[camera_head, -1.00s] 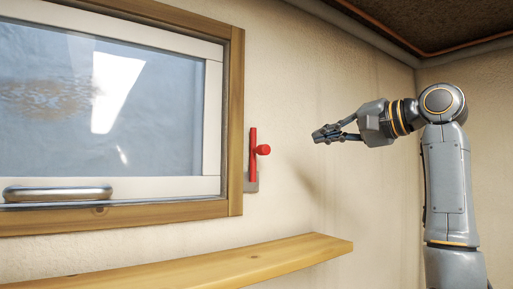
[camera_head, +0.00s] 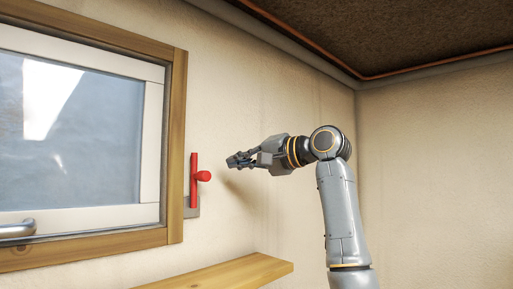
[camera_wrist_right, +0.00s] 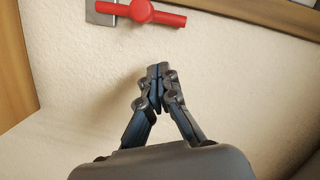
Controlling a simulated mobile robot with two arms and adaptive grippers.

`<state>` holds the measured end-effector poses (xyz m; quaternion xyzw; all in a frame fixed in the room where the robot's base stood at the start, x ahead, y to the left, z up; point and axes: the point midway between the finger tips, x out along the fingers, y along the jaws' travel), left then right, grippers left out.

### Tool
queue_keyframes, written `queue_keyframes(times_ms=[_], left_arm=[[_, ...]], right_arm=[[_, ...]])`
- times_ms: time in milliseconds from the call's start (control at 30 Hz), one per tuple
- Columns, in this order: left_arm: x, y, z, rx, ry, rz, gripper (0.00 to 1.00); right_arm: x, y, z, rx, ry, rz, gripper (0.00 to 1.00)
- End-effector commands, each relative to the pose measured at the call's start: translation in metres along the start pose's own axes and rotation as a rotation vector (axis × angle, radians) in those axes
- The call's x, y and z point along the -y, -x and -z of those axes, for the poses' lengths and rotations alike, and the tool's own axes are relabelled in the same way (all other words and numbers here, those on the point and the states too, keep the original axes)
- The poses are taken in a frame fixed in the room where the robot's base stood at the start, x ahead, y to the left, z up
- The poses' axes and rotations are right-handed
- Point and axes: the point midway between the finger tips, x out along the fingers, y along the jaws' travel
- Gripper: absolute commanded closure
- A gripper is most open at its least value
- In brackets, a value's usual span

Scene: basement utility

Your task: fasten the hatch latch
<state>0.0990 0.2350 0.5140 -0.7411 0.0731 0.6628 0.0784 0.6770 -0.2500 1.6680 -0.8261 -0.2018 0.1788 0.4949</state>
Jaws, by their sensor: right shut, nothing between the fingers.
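The hatch (camera_head: 77,140) is a glazed panel in a wooden frame at the left of the head view. The red latch (camera_head: 195,178) is on the wall just right of that frame, with its bar upright and a round knob on its right side. It also shows at the top of the right wrist view (camera_wrist_right: 140,11), on a grey metal plate (camera_wrist_right: 100,14). My right gripper (camera_head: 230,161) is to the right of the latch, apart from it, fingers pointing left. In the wrist view its fingertips (camera_wrist_right: 158,70) are together and empty. My left gripper is not in view.
A wooden shelf (camera_head: 225,273) juts from the wall below the latch. A metal handle (camera_head: 17,229) is on the lower hatch frame. The wall between the latch and the right corner is bare. A dark ceiling (camera_head: 400,35) is above.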

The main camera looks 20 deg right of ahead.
Motion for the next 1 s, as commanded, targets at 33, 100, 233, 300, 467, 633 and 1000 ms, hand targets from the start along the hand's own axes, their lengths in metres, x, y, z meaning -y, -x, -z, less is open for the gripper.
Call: queue_keyframes(times_ms=[33, 100, 233, 300, 467, 633, 1000], left_arm=[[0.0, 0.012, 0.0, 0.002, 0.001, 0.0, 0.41], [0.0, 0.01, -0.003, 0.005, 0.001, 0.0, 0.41], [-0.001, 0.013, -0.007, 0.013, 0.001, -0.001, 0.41], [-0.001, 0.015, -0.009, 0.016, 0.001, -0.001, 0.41], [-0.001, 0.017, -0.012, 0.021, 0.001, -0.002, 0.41], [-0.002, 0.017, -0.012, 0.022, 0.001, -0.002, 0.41], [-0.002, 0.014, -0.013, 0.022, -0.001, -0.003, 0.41]], right_arm=[[0.004, -0.011, 0.002, 0.003, -0.002, -0.003, 1.0], [0.001, -0.015, -0.008, 0.001, 0.003, -0.001, 1.0], [0.0, -0.018, -0.024, 0.0, 0.002, -0.001, 1.0], [0.001, -0.019, -0.029, 0.0, 0.002, 0.0, 1.0], [0.0, -0.021, -0.037, -0.001, 0.0, 0.0, 1.0], [0.0, -0.021, -0.039, -0.001, 0.0, 0.0, 1.0], [0.001, -0.018, -0.041, -0.001, 0.033, -0.007, 1.0]])
